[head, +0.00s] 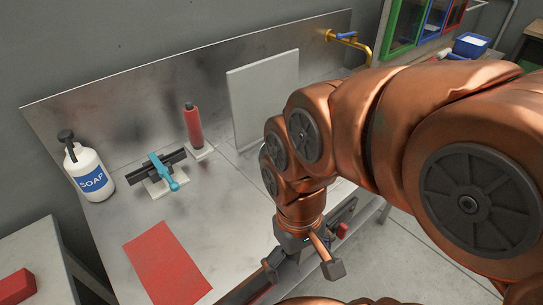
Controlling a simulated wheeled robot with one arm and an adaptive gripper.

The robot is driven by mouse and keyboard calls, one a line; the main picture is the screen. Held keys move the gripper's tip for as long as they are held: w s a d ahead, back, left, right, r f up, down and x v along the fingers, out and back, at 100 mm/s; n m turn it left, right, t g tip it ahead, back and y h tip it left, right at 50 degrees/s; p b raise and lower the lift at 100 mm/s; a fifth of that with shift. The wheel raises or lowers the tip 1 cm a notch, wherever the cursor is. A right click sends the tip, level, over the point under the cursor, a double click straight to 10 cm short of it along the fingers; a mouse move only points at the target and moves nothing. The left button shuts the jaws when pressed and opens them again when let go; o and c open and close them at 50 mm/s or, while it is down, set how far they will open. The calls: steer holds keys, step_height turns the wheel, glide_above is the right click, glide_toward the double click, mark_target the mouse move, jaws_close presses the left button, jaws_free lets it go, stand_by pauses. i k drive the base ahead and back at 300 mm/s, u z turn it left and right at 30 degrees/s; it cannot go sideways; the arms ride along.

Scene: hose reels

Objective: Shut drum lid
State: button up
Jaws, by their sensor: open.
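I cannot make out a drum in the head view. A pale square panel (264,97) stands upright on the metal bench, near its back wall; I cannot tell whether it is a lid. My gripper (303,264) hangs at the lower middle, near the front edge of the bench, well in front of the panel and apart from it. It is open, and I see nothing held in it. My copper arm hides the right part of the bench and what lies beneath it.
On the metal bench (207,222) stand a soap bottle (90,172), a blue-handled tool (162,170) on a dark bar and a red cylinder (193,125). A red sheet (165,262) lies flat. A brass tap (360,50) is at the back. A red block (16,286) sits lower left.

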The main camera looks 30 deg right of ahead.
mark_target(259, 90)
steer(key=u, duration=2.2)
steer(key=k, duration=0.7)
steer(key=z, duration=1.15)
steer(key=i, duration=0.5)
steer(key=u, duration=0.05)
